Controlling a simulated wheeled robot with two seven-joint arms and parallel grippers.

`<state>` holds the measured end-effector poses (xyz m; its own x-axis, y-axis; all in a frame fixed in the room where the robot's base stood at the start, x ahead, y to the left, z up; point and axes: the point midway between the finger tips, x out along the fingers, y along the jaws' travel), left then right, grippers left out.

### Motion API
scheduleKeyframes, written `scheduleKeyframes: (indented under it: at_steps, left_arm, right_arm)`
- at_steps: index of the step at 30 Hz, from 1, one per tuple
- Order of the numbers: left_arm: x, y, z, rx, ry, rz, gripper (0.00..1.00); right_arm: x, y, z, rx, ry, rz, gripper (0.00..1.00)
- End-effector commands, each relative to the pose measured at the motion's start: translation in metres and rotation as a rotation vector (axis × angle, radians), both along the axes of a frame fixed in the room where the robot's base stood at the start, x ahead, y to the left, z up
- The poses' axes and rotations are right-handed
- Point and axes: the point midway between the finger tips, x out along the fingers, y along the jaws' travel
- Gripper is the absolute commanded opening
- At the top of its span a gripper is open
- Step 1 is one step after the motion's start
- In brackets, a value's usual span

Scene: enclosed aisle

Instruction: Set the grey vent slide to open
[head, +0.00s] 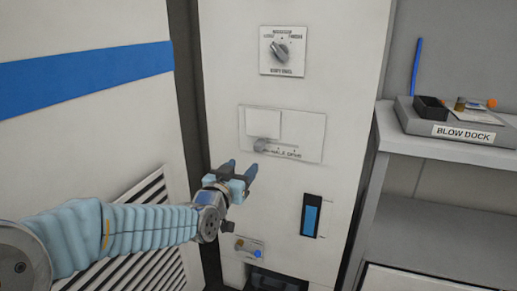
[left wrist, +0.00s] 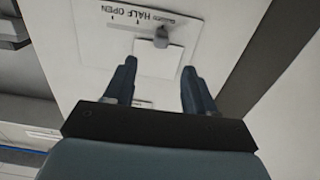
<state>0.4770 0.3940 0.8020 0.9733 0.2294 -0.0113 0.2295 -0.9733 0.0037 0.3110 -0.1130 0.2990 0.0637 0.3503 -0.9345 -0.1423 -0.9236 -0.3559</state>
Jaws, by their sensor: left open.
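The vent slide's panel (head: 313,150) is on the front of the white cabinet, with two pale plates and a printed scale below them. Its grey knob (head: 262,145) sits at the left end of the scale. In the left wrist view the panel is upside down, and the knob (left wrist: 161,38) stands by the label that seems to read CLOSED, with HALF and OPEN further left there. My left gripper (head: 240,168) is open and empty, below and a little left of the knob. In the left wrist view the knob lies beyond the gap between the fingertips (left wrist: 158,72). My right gripper is out of view.
A rotary dial (head: 281,51) is above the panel. A blue-filled slot (head: 311,215) and a small plate with orange and blue knobs (head: 250,247) are below it. A shelf (head: 450,152) with a BLOW DOCK tray (head: 420,124) stands right. A blue-striped wall (head: 90,80) is left.

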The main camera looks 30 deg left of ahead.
Motion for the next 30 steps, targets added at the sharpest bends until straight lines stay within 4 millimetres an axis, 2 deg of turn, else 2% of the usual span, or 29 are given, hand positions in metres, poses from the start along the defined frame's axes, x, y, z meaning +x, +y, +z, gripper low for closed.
scheduleKeyframes:
  at_steps: [2,5,15,19,24,30]
  left_arm:
    - [0.001,0.003,0.006,0.008,-0.012,0.006,0.55]
    - [0.013,0.006,0.007,0.008,-0.011,0.005,0.55]
    - [0.088,0.023,0.007,0.006,-0.010,0.004,0.55]
    - [0.111,0.029,0.007,0.005,-0.010,0.004,0.55]
    - [0.127,0.033,0.006,0.006,-0.011,0.004,0.55]
    - [0.132,0.034,0.005,0.005,-0.010,0.004,0.55]
  right_arm:
    - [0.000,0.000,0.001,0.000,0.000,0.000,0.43]
    - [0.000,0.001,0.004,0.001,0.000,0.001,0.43]
    - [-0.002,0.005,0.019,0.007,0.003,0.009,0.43]
    - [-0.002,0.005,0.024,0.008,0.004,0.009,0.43]
    - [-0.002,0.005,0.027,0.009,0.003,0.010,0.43]
    - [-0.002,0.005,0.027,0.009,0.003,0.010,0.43]
